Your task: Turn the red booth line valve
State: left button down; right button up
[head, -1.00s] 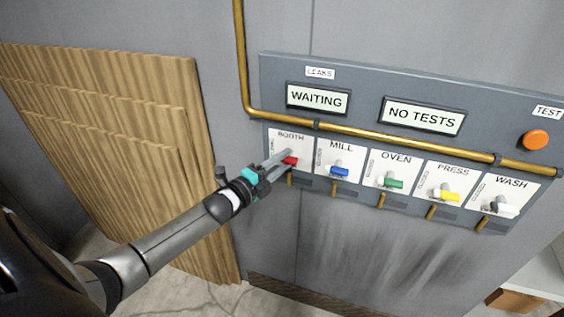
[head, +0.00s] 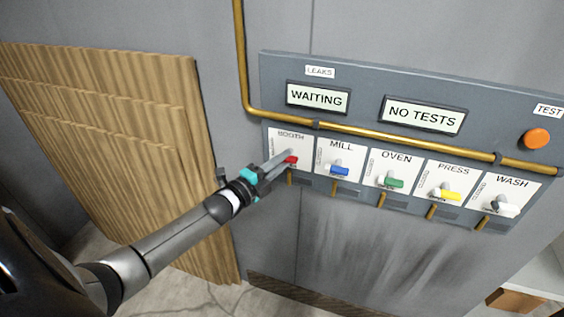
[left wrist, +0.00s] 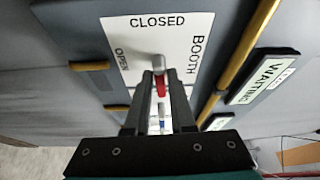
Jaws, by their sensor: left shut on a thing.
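The red valve handle (head: 291,160) sits on the white BOOTH plate (head: 288,145) at the left end of the panel. My left gripper (head: 281,163) reaches it from the lower left. In the left wrist view the two fingers of my left gripper (left wrist: 160,84) are shut on the red handle (left wrist: 161,88), one on each side. That view shows CLOSED and OPEN printed on the BOOTH plate (left wrist: 185,40). The fingers hide part of the handle. My right gripper is not in view.
Blue (head: 339,171), green (head: 391,182), yellow (head: 445,195) and white (head: 502,209) handles follow to the right. Signs read WAITING (head: 318,98) and NO TESTS (head: 422,115). A brass pipe (head: 400,140) crosses the panel above the handles. An orange button (head: 537,138) is at right. Wooden boards (head: 110,130) lean at left.

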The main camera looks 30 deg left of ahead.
pick_arm(q)
jog(key=shift+w+d+f+n+t+y+b, duration=0.1)
jog(key=shift+n+t+y+b, duration=0.9)
jog(key=shift+n, duration=2.65)
jog(key=shift+s+d+f+n+t+y+b, duration=0.35)
jog(key=shift+n+y, duration=1.25)
jog(key=shift+n, duration=2)
jog(key=shift+w+a+r+n+t+y+b, duration=0.1)
jog(key=shift+w+n+t+y+b, duration=0.7)
jog(key=shift+n, duration=2.85)
jog(key=shift+s+g+y, duration=0.25)
jog(key=shift+s+y, duration=0.2)
jog(key=shift+y, duration=0.25)
jog(key=c, duration=0.9)
grip_release()
jog(key=v, duration=1.5)
jog(key=shift+s, duration=0.1)
